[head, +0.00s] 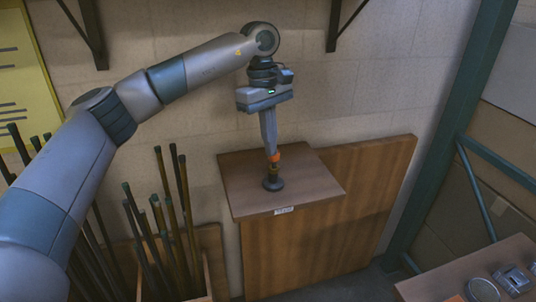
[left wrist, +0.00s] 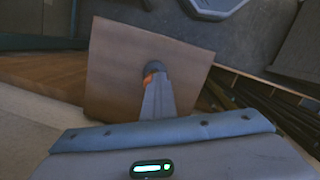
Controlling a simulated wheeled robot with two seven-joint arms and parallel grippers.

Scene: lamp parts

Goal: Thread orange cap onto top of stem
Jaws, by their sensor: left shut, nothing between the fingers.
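The stem (head: 272,170) stands upright on a dark round base (head: 273,184) on the wooden stand top. The orange cap (head: 274,158) shows at the upper end of the stem; I cannot tell how firmly it is seated. My left gripper (head: 271,150) points straight down, with its fingers shut and empty, right at the cap and hiding part of it. In the left wrist view, the orange cap (left wrist: 149,78) peeks out beside the fingertips, with the dark base (left wrist: 156,68) beyond it. My right gripper is in neither view.
The wooden stand (head: 235,190) has a label on its front edge, and its top is otherwise clear. Several dark rods (head: 170,215) stand in a bin to the left. A green steel frame (head: 445,130) and a second table (head: 425,290) with metal items are at right.

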